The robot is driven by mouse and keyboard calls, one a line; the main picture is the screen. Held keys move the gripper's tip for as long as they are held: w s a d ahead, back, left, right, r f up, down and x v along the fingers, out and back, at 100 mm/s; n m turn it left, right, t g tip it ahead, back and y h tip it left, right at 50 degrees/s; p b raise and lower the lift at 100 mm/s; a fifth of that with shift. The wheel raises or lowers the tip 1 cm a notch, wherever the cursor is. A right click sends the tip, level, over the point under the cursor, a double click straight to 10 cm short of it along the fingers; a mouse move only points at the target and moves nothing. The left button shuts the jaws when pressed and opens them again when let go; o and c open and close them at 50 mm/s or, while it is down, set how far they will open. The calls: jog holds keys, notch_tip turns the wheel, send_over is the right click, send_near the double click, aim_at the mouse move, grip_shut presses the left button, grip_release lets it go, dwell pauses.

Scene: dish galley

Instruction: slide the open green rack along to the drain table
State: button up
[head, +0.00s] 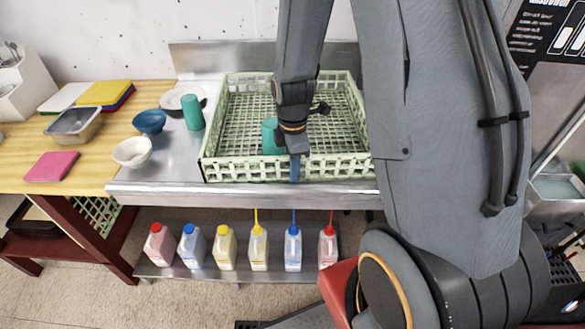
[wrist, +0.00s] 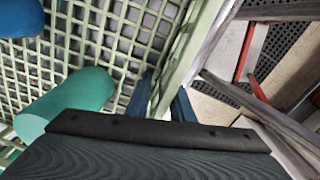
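The open pale green rack (head: 222,165) sits on a steel table (head: 150,187), its lattice walls upright. A teal cup (head: 269,139) stands in it, and it also shows in the wrist view (wrist: 70,100). My gripper (head: 295,168) is at the rack's front wall, pointing down. In the wrist view its two blue fingers (wrist: 163,100) lie close on either side of the rack's wall (wrist: 190,50), shut on it. A blue item (wrist: 20,20) shows inside the rack in the wrist view. My arm hides part of the rack's right side. Which surface is the drain table is unclear.
Left of the rack are a teal cup (head: 193,112), a grey-white plate (head: 180,97), a blue bowl (head: 149,122) and a white bowl (head: 132,152). A wooden table (head: 100,143) adjoins. Several bottles (head: 225,248) stand on the shelf below. A dark machine stands at right.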

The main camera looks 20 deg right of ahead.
jog(key=shift+s+f, duration=0.1)
jog(key=shift+s, duration=0.35)
jog(key=shift+w+r+b, duration=0.2)
jog(key=shift+r+b, duration=0.3)
jog(key=shift+r, duration=1.5)
jog(key=shift+w+r+b, duration=0.2)
jog(key=shift+r+b, duration=0.3)
jog(key=shift+r, duration=1.5)
jog(key=shift+s+a+r+m, duration=0.2)
jog(key=shift+s+r+m, duration=0.1)
jog(key=shift+m, duration=0.5)
jog(key=s+a+r+m+t, duration=0.35)
jog(key=s+m, duration=0.25)
jog(key=m, duration=0.9)
jog(key=f+b, duration=0.1)
jog(key=s+f+g+b, duration=0.1)
jog(key=f+b, duration=0.1)
jog(key=f+g+b, duration=0.1)
jog(key=f, duration=0.1)
jog(key=shift+s+d+f+b, duration=0.25)
jog(key=shift+s+d+b, duration=0.05)
jog(key=shift+d+b, duration=0.1)
jog(key=shift+c, duration=0.6)
